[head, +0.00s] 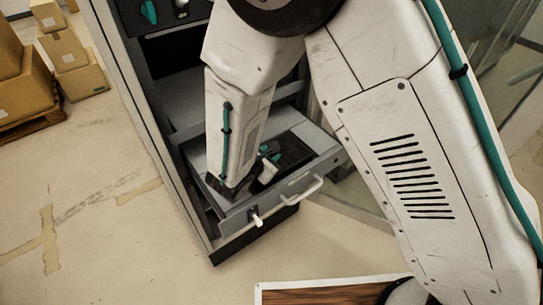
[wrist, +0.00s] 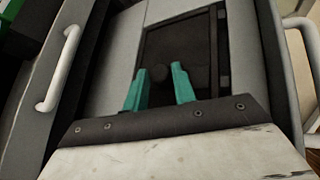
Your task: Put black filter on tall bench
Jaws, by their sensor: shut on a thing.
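The black filter (wrist: 200,48) is a dark square panel with a round knob (wrist: 160,73), lying in an open grey drawer (wrist: 120,45). In the wrist view my gripper (wrist: 160,76) has its teal fingers on either side of the knob, shut on it. In the head view my gripper (head: 269,153) reaches down into the drawer, and the dark filter (head: 294,150) shows partly beside it. My arm hides part of the drawer. I cannot tell which thing in view is the tall bench.
The drawer has a white handle (head: 300,192) and sits in a tall grey cabinet (head: 130,95). A wooden top with a white edge (head: 320,294) shows at the bottom. Cardboard boxes (head: 72,52) stand at the upper left. The floor left of the cabinet is clear.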

